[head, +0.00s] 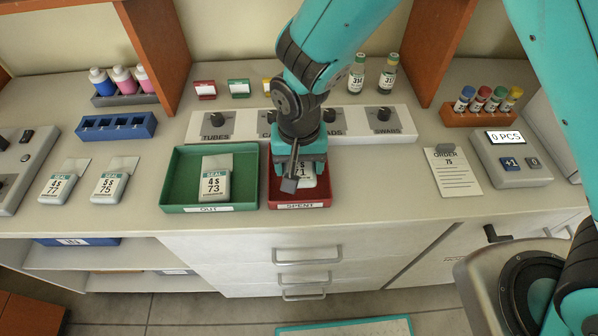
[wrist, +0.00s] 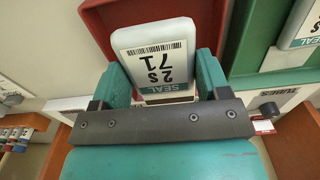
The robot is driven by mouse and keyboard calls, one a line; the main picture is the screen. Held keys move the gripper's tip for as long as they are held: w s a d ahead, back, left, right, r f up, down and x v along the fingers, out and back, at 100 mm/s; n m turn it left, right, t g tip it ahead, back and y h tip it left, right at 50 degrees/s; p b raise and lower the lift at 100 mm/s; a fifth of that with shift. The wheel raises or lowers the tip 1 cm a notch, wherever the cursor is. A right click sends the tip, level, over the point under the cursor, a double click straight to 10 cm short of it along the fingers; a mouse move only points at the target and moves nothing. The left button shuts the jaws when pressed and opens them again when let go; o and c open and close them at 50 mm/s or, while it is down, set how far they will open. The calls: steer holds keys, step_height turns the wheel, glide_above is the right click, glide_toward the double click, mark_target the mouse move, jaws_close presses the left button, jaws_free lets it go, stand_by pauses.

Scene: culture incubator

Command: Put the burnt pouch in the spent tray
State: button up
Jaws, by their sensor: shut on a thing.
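My gripper (head: 300,167) is over the red tray (head: 320,201) labelled SPENT, pointing down. It is shut on a white pouch (head: 307,181) with a teal SEAL band. In the wrist view, the pouch (wrist: 155,50) reads 2 S 71 upside down and sits between the fingers (wrist: 161,82). The red tray (wrist: 205,14) shows behind it. I cannot tell whether the pouch touches the tray floor. My gripper and arm hide much of the tray. No burn mark shows on the visible face.
A green tray (head: 170,193) labelled OUT stands just left, holding pouch 4 S 73 (head: 216,186). Pouches 4 S 77 (head: 62,184) and 5 S 75 (head: 113,184) lie further left. A knobbed panel (head: 352,122) runs behind the trays. The counter right of the red tray is clear up to the order sheet (head: 453,172).

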steer(key=shift+f, duration=2.25)
steer(key=shift+f, duration=0.2)
steer(key=o, duration=0.9)
steer(key=shift+r, duration=0.15)
